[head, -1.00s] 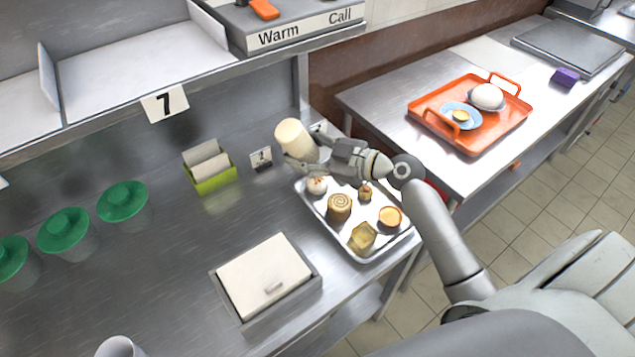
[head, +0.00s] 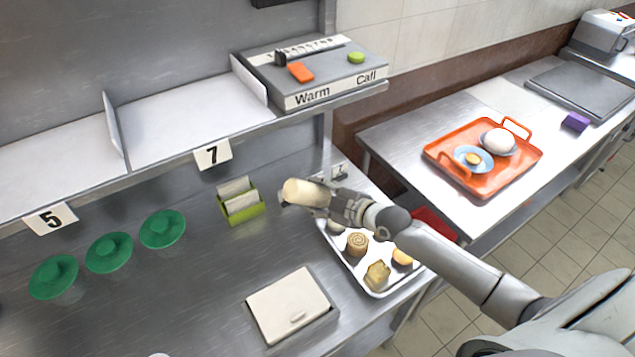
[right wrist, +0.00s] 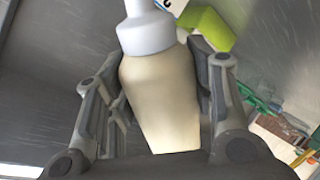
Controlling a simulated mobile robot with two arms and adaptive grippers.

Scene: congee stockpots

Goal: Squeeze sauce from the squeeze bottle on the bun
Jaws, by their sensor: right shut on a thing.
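The squeeze bottle (head: 303,193) is cream-coloured and tilted in my right gripper (head: 318,200), above the back end of the metal tray (head: 380,288). In the right wrist view the bottle (right wrist: 162,95) sits between the two fingers, its pale cap at the top of the picture. A small whitish bun (head: 335,227) lies at the back of the metal tray, partly hidden by my gripper. A larger white, round, bun-like thing (head: 498,142) is on the orange tray (head: 473,187). I cannot tell which one the task means. The left gripper is not in view.
Several pastries, such as a roll (head: 357,243), share the metal tray. A green holder (head: 241,207) stands left of the bottle. Green-lidded containers (head: 110,252) and a white-lidded box (head: 290,305) are on the counter. A shelf (head: 190,120) overhangs the back.

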